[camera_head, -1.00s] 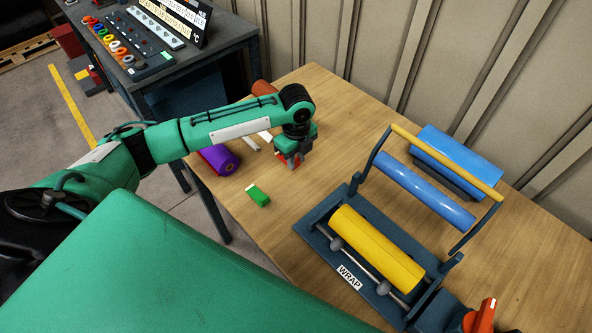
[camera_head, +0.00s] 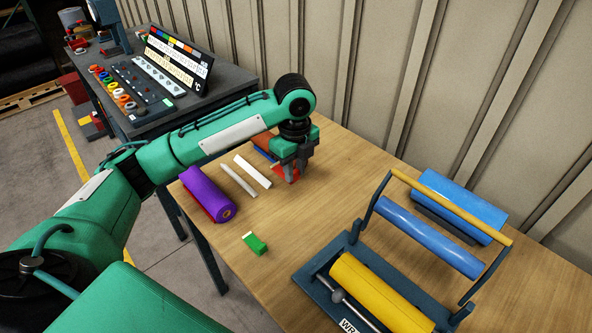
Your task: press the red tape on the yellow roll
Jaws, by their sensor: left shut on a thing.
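My left gripper (camera_head: 291,168) points down over the back left part of the table, its fingers shut on a small red piece, the red tape (camera_head: 291,174). I cannot tell whether the tape touches the table. The yellow roll (camera_head: 380,294) lies in the dark blue press frame (camera_head: 312,272) at the front right, well apart from the gripper. The press's blue roller (camera_head: 428,222) and yellow bar (camera_head: 450,207) stand raised behind the yellow roll. The frame's front is cut off by the picture edge. My right gripper is not in view.
Two white sticks (camera_head: 252,171), a purple roll (camera_head: 207,192) and an orange roll (camera_head: 263,142) lie near the gripper.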

